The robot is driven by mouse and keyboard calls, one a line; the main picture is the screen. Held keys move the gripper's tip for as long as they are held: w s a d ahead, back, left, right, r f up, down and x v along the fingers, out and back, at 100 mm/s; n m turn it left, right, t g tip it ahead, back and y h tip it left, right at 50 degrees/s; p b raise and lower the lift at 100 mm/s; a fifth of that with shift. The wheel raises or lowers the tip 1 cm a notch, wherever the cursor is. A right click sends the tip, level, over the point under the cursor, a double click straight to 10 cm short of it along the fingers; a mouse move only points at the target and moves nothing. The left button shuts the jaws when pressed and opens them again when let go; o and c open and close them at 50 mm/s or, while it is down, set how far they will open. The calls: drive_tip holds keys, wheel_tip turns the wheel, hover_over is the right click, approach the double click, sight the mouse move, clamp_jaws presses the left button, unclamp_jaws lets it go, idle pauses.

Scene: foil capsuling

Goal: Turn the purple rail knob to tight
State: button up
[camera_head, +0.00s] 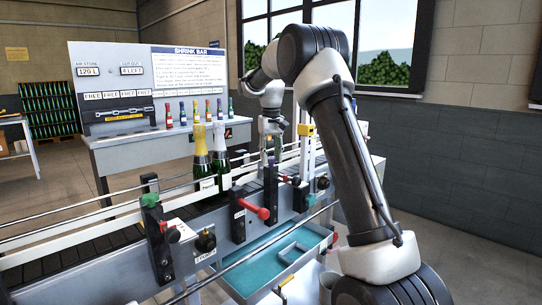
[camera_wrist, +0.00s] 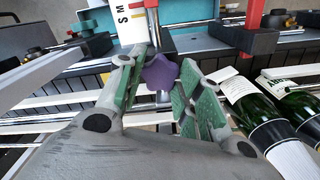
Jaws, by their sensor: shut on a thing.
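The purple rail knob (camera_wrist: 160,72) is a small lobed knob in the upper middle of the wrist view. My gripper (camera_wrist: 163,85) has its green-padded fingers on either side of it and is shut on it. In the head view my gripper (camera_head: 272,152) reaches down at the conveyor, to the right of the bottles. I cannot make out the purple knob there; my gripper and the posts around it hide it. A white label with black letters (camera_wrist: 128,22) stands just beyond the knob in the wrist view, but which marking the knob points to cannot be read.
Foil-topped green bottles (camera_head: 220,160) stand on the conveyor left of my gripper; they also show at the right of the wrist view (camera_wrist: 262,110). A red-handled clamp (camera_head: 252,208), black knob (camera_head: 205,241) and yellow-topped post (camera_head: 306,130) are close by. A teal tray (camera_head: 270,262) lies below.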

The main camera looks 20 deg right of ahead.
sight(271, 158)
drive_tip(key=m, duration=0.6)
drive_tip(key=shift+r, duration=0.1)
drive_tip(key=m, duration=0.6)
drive_tip(key=shift+m, duration=0.4)
drive_tip(key=o, duration=1)
wheel_tip(271, 158, up, 12)
drive_tip(key=shift+f, duration=0.1)
idle(0.4)
